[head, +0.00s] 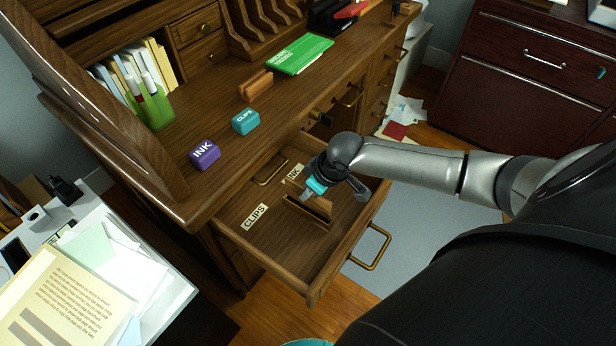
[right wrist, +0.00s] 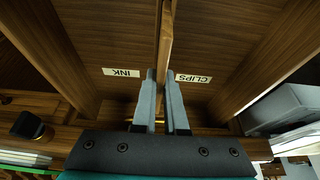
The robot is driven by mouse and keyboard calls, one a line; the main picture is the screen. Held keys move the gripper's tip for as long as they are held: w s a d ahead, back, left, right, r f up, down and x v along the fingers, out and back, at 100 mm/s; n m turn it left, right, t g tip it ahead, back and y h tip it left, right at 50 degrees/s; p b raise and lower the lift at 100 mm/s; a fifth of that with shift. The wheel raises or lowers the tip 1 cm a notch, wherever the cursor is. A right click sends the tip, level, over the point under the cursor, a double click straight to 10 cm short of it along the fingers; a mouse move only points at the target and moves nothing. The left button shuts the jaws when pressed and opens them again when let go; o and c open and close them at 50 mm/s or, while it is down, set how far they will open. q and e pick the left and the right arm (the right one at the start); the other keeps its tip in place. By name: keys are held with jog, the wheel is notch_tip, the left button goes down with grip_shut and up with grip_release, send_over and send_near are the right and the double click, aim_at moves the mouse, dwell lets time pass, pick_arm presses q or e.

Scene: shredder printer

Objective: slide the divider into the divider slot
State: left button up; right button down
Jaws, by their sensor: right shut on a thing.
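The divider (head: 319,208) is a thin brown wooden board over the open drawer (head: 262,243). My right gripper (head: 311,196) is shut on it from above. In the right wrist view, the fingers (right wrist: 163,98) pinch the divider (right wrist: 166,38), seen edge-on as a narrow strip between the INK label (right wrist: 122,72) and the CLIPS label (right wrist: 193,78). The labels also show on the drawer floor in the head view, CLIPS (head: 255,217) and INK (head: 294,174). The divider slot is not clearly visible, and I cannot tell whether the divider touches it.
The desk top holds a purple INK box (head: 204,154), a teal CLIPS box (head: 246,121), a brown wooden block (head: 255,85) and a green pack (head: 300,54). The drawer's walls surround the gripper. A paper-laden machine (head: 150,262) stands at lower left.

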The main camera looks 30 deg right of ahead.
aim_at(309, 200)
jog(key=shift+f, duration=0.2)
dwell(0.4)
jog(key=shift+f+b, duration=0.95)
jog(key=shift+f, duration=0.95)
jog(key=c, duration=0.9)
grip_release()
jog(key=shift+r, duration=0.1)
